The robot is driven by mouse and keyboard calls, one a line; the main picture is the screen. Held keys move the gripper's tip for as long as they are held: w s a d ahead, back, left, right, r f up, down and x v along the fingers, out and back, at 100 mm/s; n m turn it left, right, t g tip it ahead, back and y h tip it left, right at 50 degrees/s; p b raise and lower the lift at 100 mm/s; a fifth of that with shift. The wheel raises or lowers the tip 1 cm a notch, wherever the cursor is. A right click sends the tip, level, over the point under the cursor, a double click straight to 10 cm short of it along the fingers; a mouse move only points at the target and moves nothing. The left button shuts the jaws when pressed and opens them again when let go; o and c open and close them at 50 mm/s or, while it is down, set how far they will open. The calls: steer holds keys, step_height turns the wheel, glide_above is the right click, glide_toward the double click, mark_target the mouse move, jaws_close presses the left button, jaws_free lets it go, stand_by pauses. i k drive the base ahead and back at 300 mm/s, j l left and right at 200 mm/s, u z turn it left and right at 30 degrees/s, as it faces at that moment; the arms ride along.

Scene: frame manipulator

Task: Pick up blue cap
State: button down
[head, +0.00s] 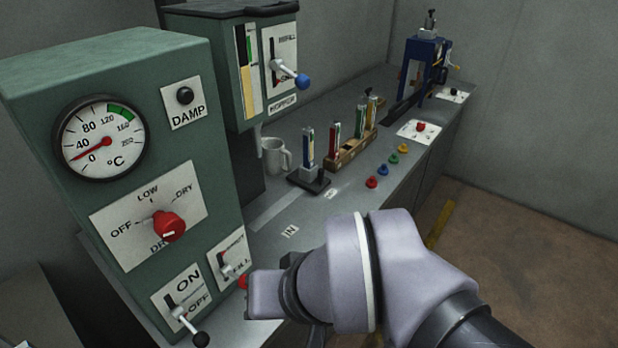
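The blue cap (382,171) is a small round piece on the grey counter. It stands in a row of small caps, between a red cap (371,182) and a green cap (394,160); a yellow cap (404,148) is at the far end. My gripper (264,294) is in the lower middle, nearer to me and to the left of the caps, well apart from them. Its fingers cannot be made out, so its opening is unclear. The blue cap is not covered by my arm.
A green machine with a gauge (101,137), red dial (168,226) and levers stands close at left. Behind it is a hopper unit (278,65). A white mug (275,157), a wooden rack (352,150) of tubes and a blue press (426,65) stand along the counter.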

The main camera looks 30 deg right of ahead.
mark_target(382, 170)
steer(key=z, duration=1.35)
